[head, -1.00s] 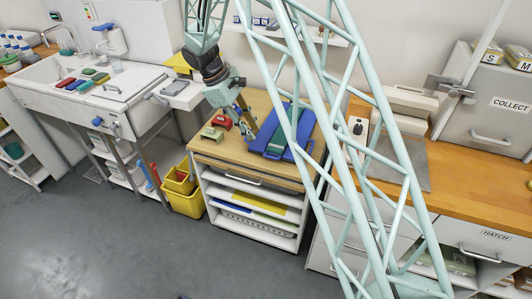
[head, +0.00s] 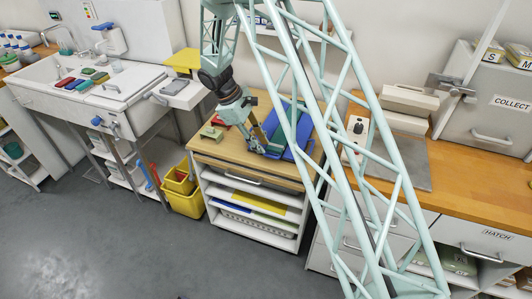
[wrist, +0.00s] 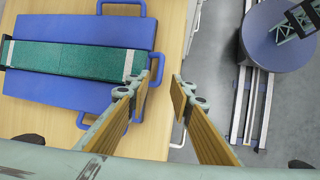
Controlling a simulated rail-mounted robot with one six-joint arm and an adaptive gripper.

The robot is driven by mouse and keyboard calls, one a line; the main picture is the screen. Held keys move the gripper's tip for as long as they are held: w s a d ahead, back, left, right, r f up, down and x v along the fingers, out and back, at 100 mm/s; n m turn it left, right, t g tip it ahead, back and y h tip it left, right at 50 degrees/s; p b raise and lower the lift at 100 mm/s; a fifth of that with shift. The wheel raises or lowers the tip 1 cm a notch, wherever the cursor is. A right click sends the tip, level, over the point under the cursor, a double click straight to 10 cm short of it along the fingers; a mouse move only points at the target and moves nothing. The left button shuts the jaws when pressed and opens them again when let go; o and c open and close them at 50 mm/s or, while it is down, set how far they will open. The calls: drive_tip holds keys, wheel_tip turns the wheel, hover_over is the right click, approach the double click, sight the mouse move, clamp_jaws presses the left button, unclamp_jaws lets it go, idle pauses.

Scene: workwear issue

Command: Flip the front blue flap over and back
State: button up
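A blue folding board (head: 303,127) lies flat on the wooden cabinet top, partly hidden by my arm. In the wrist view it has a blue flap (wrist: 90,32) above and another blue flap (wrist: 50,92) below a green textured strip (wrist: 65,58) with pale ends. Small blue loop handles stick out at its edges, one at the right end (wrist: 158,66). My gripper (wrist: 162,86) is open and empty, fingers apart. Its left finger overlaps the board's right edge, close to that handle; contact cannot be told. In the head view my gripper (head: 268,149) is low at the board's front.
A red block (head: 222,120) and a green block (head: 212,133) lie on the wooden top (head: 222,148), left of my gripper. A yellow bin (head: 184,198) stands left of the cabinet. A sink is further left; a worktop with a grey mat is right.

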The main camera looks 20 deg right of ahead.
drive_tip(key=shift+x, duration=2.65)
drive_tip(key=shift+c, duration=0.4)
clamp_jaws()
